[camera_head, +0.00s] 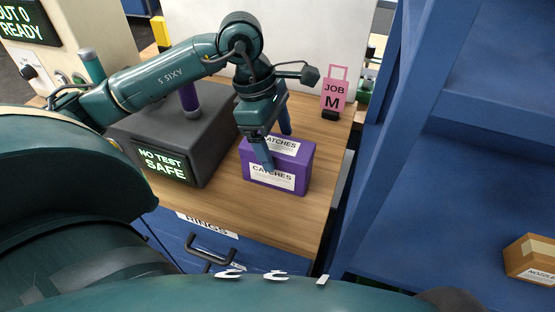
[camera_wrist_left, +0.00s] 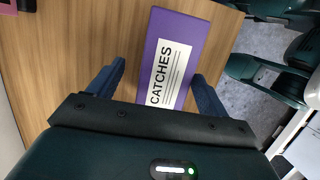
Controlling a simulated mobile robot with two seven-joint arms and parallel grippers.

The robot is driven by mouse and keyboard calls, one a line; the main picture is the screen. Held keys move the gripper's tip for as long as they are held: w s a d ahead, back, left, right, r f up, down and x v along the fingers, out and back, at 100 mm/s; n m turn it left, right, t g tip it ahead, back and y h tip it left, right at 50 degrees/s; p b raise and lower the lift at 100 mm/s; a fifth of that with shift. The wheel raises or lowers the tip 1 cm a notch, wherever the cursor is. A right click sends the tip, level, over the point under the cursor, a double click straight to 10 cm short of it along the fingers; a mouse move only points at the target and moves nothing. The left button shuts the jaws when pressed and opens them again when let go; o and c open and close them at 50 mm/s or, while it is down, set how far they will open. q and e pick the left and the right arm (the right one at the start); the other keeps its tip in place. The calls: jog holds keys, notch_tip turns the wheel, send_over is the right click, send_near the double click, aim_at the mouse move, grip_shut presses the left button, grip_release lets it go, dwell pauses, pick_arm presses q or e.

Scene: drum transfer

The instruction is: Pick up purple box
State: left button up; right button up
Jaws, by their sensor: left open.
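The purple box (camera_head: 301,174), with white labels reading "CATCHES", stands on the wooden worktop (camera_head: 225,205) near its right edge. My left gripper (camera_head: 277,146) is over the box and points down, with its jaws open. One blue finger shows in front of the box's near face and the other at its far side. In the left wrist view the box (camera_wrist_left: 198,32) lies between the two spread fingers of the left gripper (camera_wrist_left: 159,70), with a visible gap on the left finger's side. Contact with the right finger cannot be told. My right gripper is not in view.
A dark grey tester (camera_head: 205,150) with a green "NO TEST SAFE" display stands left of the box. A pink "JOB M" card (camera_head: 335,95) stands behind it. A blue shelf unit (camera_head: 480,150) is at the right, holding a cardboard box (camera_head: 532,258). A drawer handle (camera_head: 208,250) is below the worktop.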

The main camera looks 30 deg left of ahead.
pick_arm(q)
jog(key=x, duration=0.1)
jog(key=s+x, duration=0.1)
jog(key=x, duration=0.1)
jog(key=shift+w+d+f+p, duration=0.1)
jog(key=shift+f+p, duration=0.25)
jog(key=shift+p, duration=0.05)
jog(key=shift+w+d+f, duration=0.1)
jog(key=shift+f, duration=0.5)
jog(key=shift+c, duration=0.5)
jog(key=shift+r, duration=0.1)
jog(key=c, duration=1.3)
